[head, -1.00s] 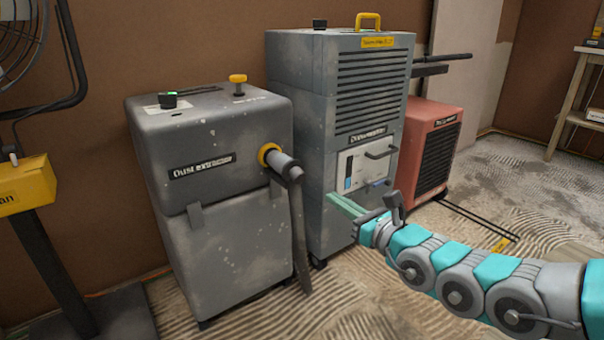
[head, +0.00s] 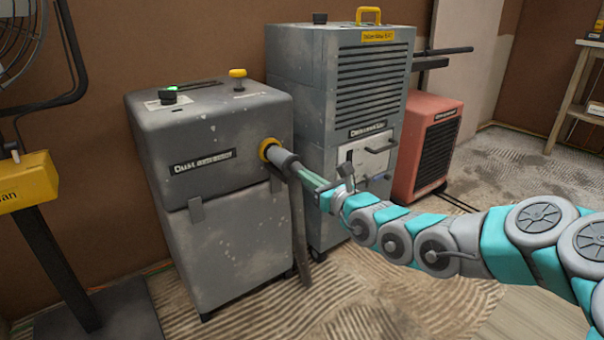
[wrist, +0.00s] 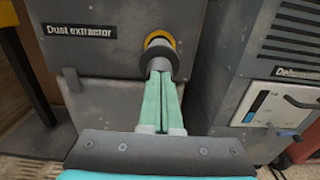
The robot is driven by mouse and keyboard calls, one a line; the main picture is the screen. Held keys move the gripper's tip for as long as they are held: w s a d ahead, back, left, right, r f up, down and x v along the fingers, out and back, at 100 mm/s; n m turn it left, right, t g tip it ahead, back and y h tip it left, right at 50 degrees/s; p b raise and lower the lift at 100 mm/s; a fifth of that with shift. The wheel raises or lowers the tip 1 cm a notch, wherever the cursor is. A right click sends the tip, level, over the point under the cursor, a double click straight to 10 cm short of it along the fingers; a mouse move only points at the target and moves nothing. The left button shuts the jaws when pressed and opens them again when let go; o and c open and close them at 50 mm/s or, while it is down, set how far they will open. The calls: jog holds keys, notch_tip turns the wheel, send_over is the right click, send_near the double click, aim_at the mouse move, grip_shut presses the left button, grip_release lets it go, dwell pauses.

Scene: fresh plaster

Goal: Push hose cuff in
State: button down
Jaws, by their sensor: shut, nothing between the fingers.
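The grey dust extractor (head: 225,120) stands at the left, with a yellow port ring (head: 266,148) on its right side. The grey hose cuff (head: 284,160) sits at that ring, and a dark hose (head: 298,235) hangs down from it. In the wrist view the cuff (wrist: 159,58) shows in front of the yellow ring (wrist: 160,38). My gripper (head: 300,172) has its green fingers together, with nothing between them. In the wrist view the fingertips (wrist: 162,74) are at the cuff's outer end; I cannot tell whether they touch. The fingers partly hide the hose.
A grey dehumidifier (head: 340,100) stands close to the right of the extractor. A red unit (head: 432,145) is beyond it. A yellow-boxed fan stand (head: 28,185) is at the far left. The ridged floor (head: 380,300) in front is open.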

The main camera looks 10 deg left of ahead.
aim_at(295, 166)
jog(key=shift+x, duration=0.9)
jog(key=shift+w+a+r+p, duration=0.15)
jog(key=shift+w+a+p, duration=0.05)
jog(key=shift+p, duration=0.1)
jog(key=p+x, duration=0.2)
jog(key=x, duration=0.1)
jog(key=shift+w+a, duration=0.25)
